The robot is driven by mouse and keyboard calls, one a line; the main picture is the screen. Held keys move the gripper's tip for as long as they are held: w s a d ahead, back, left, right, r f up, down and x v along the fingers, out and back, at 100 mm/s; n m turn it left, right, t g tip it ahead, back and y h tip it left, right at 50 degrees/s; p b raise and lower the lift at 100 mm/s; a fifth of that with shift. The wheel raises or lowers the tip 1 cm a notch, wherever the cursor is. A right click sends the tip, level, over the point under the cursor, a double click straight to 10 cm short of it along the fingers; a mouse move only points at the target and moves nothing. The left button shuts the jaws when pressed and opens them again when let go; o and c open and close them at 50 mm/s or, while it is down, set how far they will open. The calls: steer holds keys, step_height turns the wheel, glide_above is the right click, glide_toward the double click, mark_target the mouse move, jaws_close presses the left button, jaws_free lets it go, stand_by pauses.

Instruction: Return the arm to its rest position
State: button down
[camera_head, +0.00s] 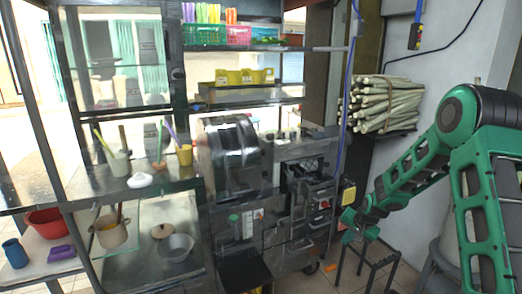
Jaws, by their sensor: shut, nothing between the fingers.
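My green arm reaches in from the right edge of the head view, bent at a high elbow. My gripper (357,229) is at the arm's lower left end, in front of the lower right side of the press. It looks small here and its fingers appear closed with nothing held. It hangs above a dark stool-like stand. The metal sugarcane press (230,165) stands in the middle of the view.
A bundle of sugarcane (386,104) lies on a wall shelf behind my arm. A counter (150,186) with cups stands left. Below are a red bowl (44,223) and a metal bowl (176,247). A dark stand (378,262) and a grey stool (437,262) are near my arm.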

steer(key=s+d+r+g+h, duration=0.1)
steer(key=s+d+r, duration=0.2)
steer(key=s+r, duration=0.4)
steer(key=s+d+r+n+g+h, duration=0.1)
steer(key=s+d+r, duration=0.35)
steer(key=s, duration=0.45)
steer(key=s+d+r+g+h, duration=0.1)
steer(key=s+d+r, duration=0.2)
steer(key=s+r, duration=0.45)
steer(key=s+a+r+g+y, duration=0.1)
steer(key=s+r, duration=0.1)
steer(key=s, duration=1)
steer(key=s+a+r+g+y, duration=0.1)
steer(key=s, duration=1.2)
steer(key=shift+s+a+r+n, duration=0.2)
steer(key=shift+a+r+n, duration=0.1)
steer(key=shift+r, duration=0.1)
